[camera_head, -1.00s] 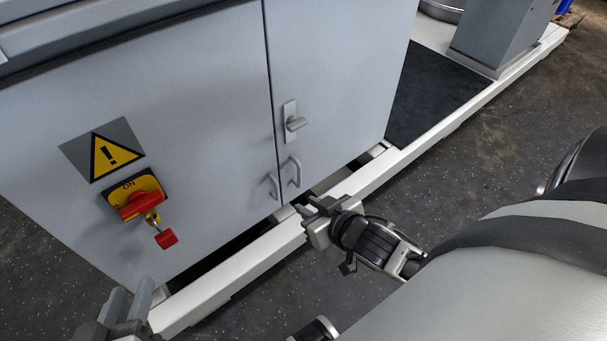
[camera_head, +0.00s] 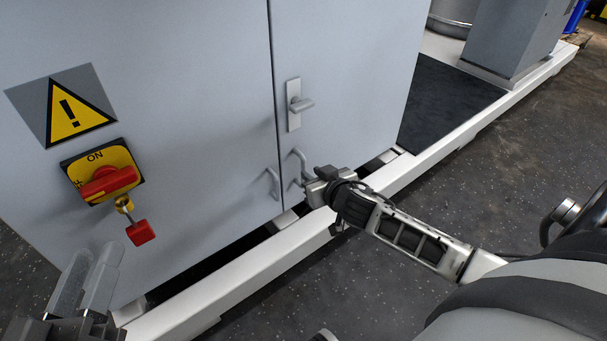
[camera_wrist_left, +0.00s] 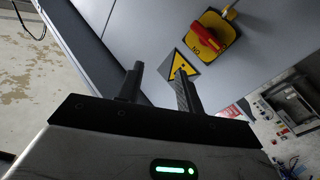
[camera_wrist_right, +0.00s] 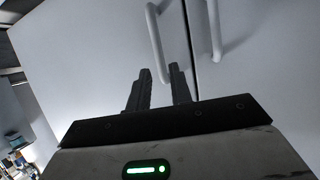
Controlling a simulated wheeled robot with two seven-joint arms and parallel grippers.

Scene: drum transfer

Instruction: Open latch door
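The grey cabinet's right door (camera_head: 345,70) is closed against the left door (camera_head: 190,60). The right door carries a latch with a lever (camera_head: 299,104) and, below it, a bar handle (camera_head: 297,168). The left door has a matching bar handle (camera_head: 272,184). My right gripper (camera_head: 308,186) is close to the right door's handle; in the right wrist view its fingers (camera_wrist_right: 158,85) are apart, with a bar handle (camera_wrist_right: 158,42) just beyond them. Contact cannot be told. My left gripper (camera_head: 90,270) is at the lower left; its fingers (camera_wrist_left: 157,85) are apart and empty.
A red rotary switch (camera_head: 108,182) with a hanging red tag (camera_head: 141,232) and a yellow warning sign (camera_head: 72,108) are on the left door. A white base rail (camera_head: 270,262) runs along the cabinet's foot. Dark floor (camera_head: 330,285) in front is clear.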

